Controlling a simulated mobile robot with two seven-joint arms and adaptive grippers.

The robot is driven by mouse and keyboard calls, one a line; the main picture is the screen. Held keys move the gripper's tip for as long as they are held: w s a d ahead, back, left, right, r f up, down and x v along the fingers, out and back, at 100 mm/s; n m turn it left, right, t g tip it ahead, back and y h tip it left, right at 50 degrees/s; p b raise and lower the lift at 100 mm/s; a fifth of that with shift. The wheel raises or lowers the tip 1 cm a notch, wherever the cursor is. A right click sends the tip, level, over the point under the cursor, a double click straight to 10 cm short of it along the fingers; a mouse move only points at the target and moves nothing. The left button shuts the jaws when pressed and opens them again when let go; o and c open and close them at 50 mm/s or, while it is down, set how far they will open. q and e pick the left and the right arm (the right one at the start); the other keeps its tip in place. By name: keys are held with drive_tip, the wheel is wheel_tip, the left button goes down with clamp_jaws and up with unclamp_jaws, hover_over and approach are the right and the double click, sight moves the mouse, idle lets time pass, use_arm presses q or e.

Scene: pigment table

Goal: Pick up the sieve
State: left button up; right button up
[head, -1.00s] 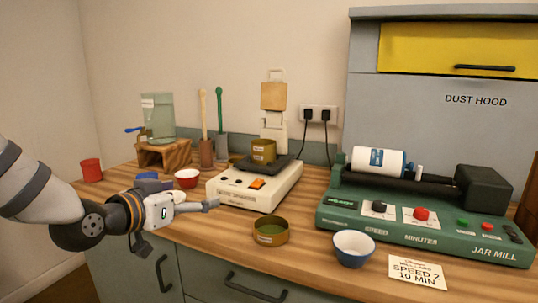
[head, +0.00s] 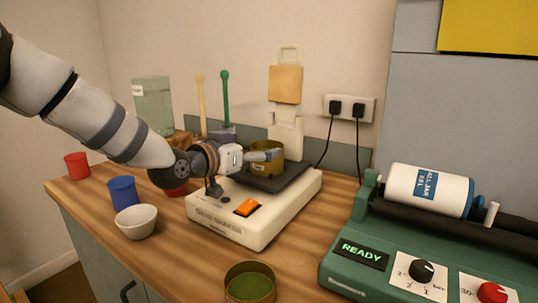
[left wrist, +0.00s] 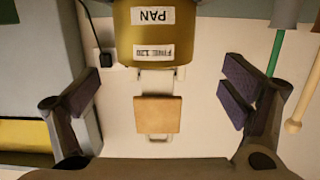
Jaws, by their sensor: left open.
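A brass sieve (head: 268,161) sits on the dark plate of the white sieve shaker (head: 262,228). In the left wrist view, which is upside down, the brass stack has two labels: FINE 120 on the sieve (left wrist: 125,48) and PAN on the pan (left wrist: 125,18). My left gripper (head: 264,155) is at the stack's near left side, at about its height. Its two fingers are open and wide apart (left wrist: 160,93), with nothing between the pads. In the head view the gripper hides part of the stack. My right gripper is not in view.
A second brass ring with a green inside (head: 248,288) stands at the front edge. A white bowl (head: 136,222), a blue cup (head: 123,193) and a red cup (head: 77,166) stand left. The green jar mill (head: 345,275) is at right. Tall tools stand behind the shaker.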

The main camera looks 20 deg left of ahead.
sight(275, 144)
use_arm(q)
drive_tip(key=x, duration=0.5)
drive_tip(key=shift+w+d+f, duration=0.2)
drive_tip(key=shift+d+f, duration=0.05)
drive_tip(key=shift+d, duration=0.05)
drive_tip(key=shift+s, duration=0.1)
drive_tip(key=shift+c, duration=0.7)
drive_tip(key=c, duration=1.1)
drive_tip(key=shift+c, duration=0.2)
